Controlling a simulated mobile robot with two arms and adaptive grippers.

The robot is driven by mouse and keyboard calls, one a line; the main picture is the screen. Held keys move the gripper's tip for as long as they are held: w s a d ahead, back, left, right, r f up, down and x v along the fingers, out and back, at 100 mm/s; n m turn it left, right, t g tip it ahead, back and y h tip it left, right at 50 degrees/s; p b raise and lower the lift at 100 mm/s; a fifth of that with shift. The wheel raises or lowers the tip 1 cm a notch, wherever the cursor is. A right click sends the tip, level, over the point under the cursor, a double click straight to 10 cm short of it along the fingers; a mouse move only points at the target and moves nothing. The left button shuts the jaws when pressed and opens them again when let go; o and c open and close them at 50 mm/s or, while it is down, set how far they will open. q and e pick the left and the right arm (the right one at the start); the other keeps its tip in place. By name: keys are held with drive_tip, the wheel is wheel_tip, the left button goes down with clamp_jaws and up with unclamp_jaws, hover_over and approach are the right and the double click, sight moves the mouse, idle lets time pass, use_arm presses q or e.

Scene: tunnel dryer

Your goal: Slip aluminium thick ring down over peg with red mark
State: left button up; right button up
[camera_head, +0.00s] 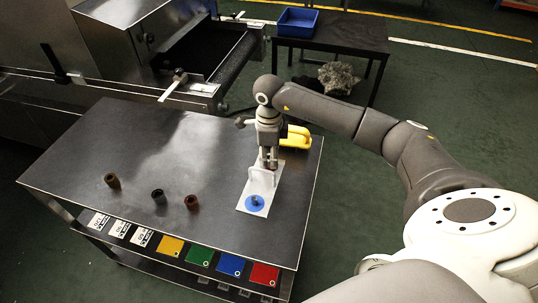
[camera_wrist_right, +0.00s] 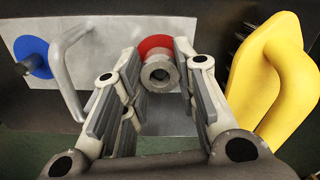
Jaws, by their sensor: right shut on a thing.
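The aluminium thick ring (camera_wrist_right: 150,83) is a grey, thick-walled ring between the fingertips of my right gripper (camera_head: 268,163), which is shut on it. In the right wrist view it lies in front of the red mark (camera_wrist_right: 153,43), overlapping its lower part. Whether the peg there is inside the ring I cannot tell. The pale board (camera_head: 250,190) carries a grey handle (camera_wrist_right: 68,70) and, at its other end, a blue mark (camera_head: 257,209) with a short peg. In the head view my right gripper hides the ring and the red mark. My left gripper is not in view.
A yellow handled object (camera_head: 297,137) stands close beside my right gripper. Two brown cylinders (camera_head: 112,181) (camera_head: 191,203) and a black one (camera_head: 159,197) stand to the left on the metal table (camera_head: 90,150). A blue bin (camera_head: 297,22) is behind.

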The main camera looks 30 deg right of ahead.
drive_tip(key=shift+f, duration=0.3)
drive_tip(key=o, duration=1.1)
wheel_tip(320, 180, up, 12)
